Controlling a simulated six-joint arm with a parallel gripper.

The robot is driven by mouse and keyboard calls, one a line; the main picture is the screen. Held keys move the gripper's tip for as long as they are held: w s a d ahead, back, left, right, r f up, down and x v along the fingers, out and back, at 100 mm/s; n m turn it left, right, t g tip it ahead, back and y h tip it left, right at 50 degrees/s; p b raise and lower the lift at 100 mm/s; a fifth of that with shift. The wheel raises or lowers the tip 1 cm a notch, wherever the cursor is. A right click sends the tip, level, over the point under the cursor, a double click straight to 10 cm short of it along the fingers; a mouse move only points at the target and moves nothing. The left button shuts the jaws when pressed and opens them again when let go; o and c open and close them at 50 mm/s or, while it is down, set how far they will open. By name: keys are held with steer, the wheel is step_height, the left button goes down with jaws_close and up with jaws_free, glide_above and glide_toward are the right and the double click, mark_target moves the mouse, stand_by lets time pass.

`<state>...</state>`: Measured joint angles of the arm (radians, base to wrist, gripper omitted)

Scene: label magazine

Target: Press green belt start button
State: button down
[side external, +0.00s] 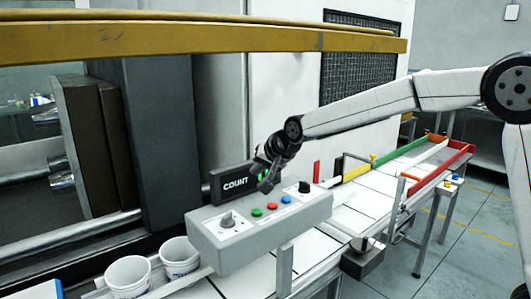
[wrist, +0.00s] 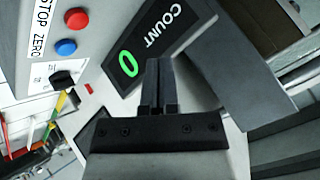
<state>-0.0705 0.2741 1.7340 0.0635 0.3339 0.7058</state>
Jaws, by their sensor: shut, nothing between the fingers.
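The green button (side external: 257,212) sits on the sloped top of a grey control box (side external: 215,243), left of the red button (side external: 272,206) and the blue button (side external: 286,199). My gripper (side external: 265,187) is shut and empty, pointing down above the box, apart from the green button in the side view. In the wrist view my gripper (wrist: 160,72) has its fingers together beside the COUNT display (wrist: 160,35). The red button (wrist: 76,18) and blue button (wrist: 66,47) show there, labelled STOP and ZERO. The green button does not show in the wrist view.
The COUNT display (side external: 235,184) stands close behind my gripper; its digit reads green 0. White tubs (side external: 129,275) stand at lower left. A conveyor (side external: 350,217) and coloured lanes (side external: 440,158) lie to the right.

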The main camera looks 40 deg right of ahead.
mark_target(259, 212)
steer(key=shift+f, duration=4.25)
